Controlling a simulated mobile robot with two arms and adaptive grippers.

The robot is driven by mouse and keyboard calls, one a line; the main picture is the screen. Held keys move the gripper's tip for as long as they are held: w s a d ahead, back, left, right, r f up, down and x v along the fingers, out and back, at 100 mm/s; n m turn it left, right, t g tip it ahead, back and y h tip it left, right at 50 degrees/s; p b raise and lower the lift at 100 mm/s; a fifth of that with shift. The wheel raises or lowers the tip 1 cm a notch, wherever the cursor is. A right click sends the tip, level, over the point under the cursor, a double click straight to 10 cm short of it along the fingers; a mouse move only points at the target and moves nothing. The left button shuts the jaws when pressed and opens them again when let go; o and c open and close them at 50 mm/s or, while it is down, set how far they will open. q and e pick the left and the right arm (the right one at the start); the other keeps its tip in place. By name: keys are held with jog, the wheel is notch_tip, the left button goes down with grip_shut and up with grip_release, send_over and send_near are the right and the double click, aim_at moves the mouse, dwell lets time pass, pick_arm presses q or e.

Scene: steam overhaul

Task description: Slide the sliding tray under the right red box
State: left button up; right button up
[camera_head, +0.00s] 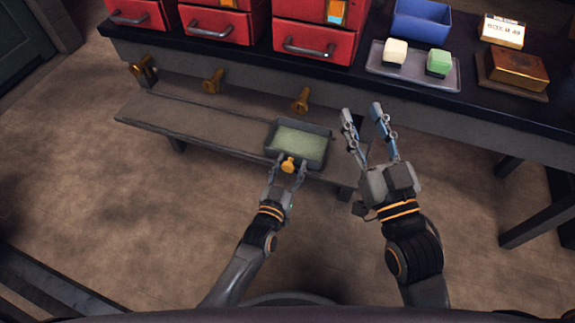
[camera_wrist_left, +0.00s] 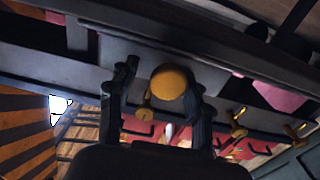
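The sliding tray (camera_head: 325,155), a dark grey box with a pale green inside, sits at the right part of a low grey rail bench, in front of and below the right red box (camera_head: 318,42). Its brass knob (camera_head: 288,164) faces me and also shows in the left wrist view (camera_wrist_left: 170,82). My left gripper (camera_head: 288,169) has one finger on each side of the knob, with a gap visible on at least one side, so it looks open around it. My right gripper (camera_head: 362,112) is open and empty, to the right of the tray.
Two more red boxes (camera_head: 218,27) stand to the left on the dark table. Several brass knobs (camera_head: 213,82) line the front below. The low bench (camera_head: 195,123) is bare left of the tray. A grey tray (camera_head: 413,78) with two blocks and a blue bin (camera_head: 420,22) stand right.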

pick_arm(q)
jog(key=shift+s+a+f, duration=0.1)
jog(key=shift+s+a, duration=0.15)
jog(key=shift+s, duration=0.1)
jog(key=v, duration=1.1)
